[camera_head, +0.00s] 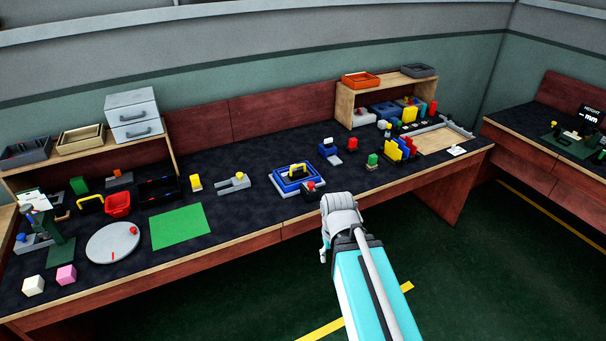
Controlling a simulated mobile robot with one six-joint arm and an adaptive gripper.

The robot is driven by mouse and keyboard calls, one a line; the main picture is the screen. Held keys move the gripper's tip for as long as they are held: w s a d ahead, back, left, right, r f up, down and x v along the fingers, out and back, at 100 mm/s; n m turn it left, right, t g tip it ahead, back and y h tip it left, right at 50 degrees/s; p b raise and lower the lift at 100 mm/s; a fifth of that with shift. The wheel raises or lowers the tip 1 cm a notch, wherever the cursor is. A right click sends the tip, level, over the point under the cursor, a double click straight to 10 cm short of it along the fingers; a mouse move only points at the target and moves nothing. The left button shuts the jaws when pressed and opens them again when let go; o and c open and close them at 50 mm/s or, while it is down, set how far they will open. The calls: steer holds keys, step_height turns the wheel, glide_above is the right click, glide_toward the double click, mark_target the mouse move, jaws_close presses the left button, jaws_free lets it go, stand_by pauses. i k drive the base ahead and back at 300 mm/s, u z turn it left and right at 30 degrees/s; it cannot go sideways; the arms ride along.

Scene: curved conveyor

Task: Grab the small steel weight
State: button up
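I cannot pick out the small steel weight for certain; the things on the bench are small in this view.
The long dark bench holds a blue tray (297,186), a green mat (180,227), a round grey disc (113,243) and a red bin (118,203). Shelves stand at both back corners. A wooden-floored tray (437,139) is at right. Floor in front is open.

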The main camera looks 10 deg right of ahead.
mark_target(301, 173)
steer(key=u, duration=0.1)
steer(key=i, duration=0.95)
steer(key=z, duration=0.1)
